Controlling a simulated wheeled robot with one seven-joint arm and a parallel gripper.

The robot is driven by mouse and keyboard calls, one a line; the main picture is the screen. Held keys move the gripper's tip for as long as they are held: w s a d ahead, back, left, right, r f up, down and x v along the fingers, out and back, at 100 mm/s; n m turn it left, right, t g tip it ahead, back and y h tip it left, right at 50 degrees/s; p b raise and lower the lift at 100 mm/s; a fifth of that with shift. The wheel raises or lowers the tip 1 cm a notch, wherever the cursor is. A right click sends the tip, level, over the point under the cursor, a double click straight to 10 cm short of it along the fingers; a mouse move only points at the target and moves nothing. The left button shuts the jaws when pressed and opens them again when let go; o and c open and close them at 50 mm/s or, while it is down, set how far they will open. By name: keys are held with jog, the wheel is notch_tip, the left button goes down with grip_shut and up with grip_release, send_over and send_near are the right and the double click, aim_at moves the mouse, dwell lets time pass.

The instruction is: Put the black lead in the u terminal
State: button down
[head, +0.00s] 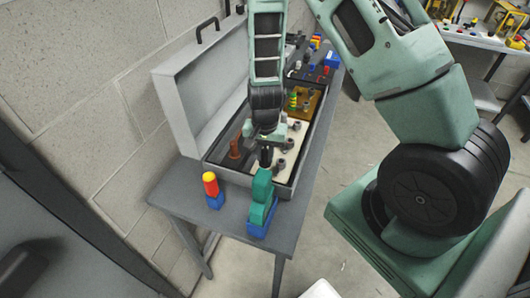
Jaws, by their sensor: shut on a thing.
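My gripper (267,138) points down over the front part of an open grey case on the table. It is shut on a small dark piece, the black lead (266,156), which shows just below the fingertips. The lead's lower end is close to a teal upright thing and I cannot tell whether they touch. A pale panel (291,160) in the case bears several grey terminal posts, one of them a post (288,143) right of my gripper. The letters are too small to read, so I cannot tell which is the u terminal.
The case's raised lid (205,95) stands at the left by the wall. An orange-brown post (234,149) is inside the case. A red-and-yellow piece on a blue base (211,190) and the teal thing (262,190) stand at the table's front. Another bench (485,40) is far right.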

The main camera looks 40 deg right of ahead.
jog(key=shift+f, duration=0.1)
jog(key=c, duration=1.2)
grip_release()
notch_tip(320, 180, up, 18)
jog(key=shift+f, duration=0.25)
